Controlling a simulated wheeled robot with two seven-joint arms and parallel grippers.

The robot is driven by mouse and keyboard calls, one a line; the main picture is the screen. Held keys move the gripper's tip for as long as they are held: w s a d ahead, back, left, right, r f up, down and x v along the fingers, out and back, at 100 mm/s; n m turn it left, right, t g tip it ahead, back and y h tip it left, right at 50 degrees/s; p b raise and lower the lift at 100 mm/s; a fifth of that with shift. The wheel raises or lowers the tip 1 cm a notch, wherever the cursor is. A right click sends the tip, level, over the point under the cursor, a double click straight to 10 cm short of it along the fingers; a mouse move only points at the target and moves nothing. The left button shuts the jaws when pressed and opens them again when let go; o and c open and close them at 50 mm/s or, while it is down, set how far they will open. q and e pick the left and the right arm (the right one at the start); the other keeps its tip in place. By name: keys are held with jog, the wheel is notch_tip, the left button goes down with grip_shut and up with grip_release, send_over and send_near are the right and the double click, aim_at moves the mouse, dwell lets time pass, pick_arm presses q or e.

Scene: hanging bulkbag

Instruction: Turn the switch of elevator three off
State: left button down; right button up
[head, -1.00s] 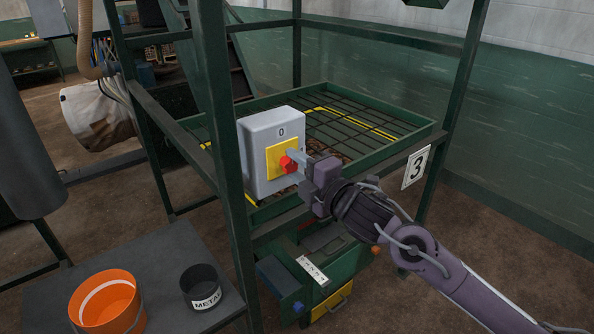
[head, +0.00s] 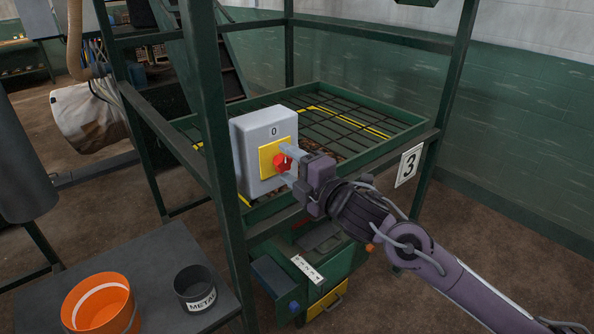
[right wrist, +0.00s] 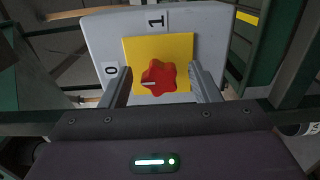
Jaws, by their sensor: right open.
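The switch is a grey box (head: 262,130) on the green frame post, with a yellow plate (head: 267,150) and a red knob (head: 281,163). A 0 label (head: 273,131) shows on it. In the right wrist view, the 0 label (right wrist: 111,71) is left of the red knob (right wrist: 160,75) and the 1 label (right wrist: 156,19) is above it. The knob's white mark lies on its left side, toward the 0. My right gripper (head: 287,162) is open, with one finger on each side of the knob; contact cannot be told. My left gripper is not in view.
An orange bucket (head: 100,305) and a dark metal cup (head: 196,289) stand on a grey table at lower left. Floor is free at right.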

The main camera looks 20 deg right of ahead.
jog(key=b+v, duration=0.2)
jog(key=v, duration=0.5)
jog(key=shift+s, duration=0.25)
jog(key=shift+d, duration=0.1)
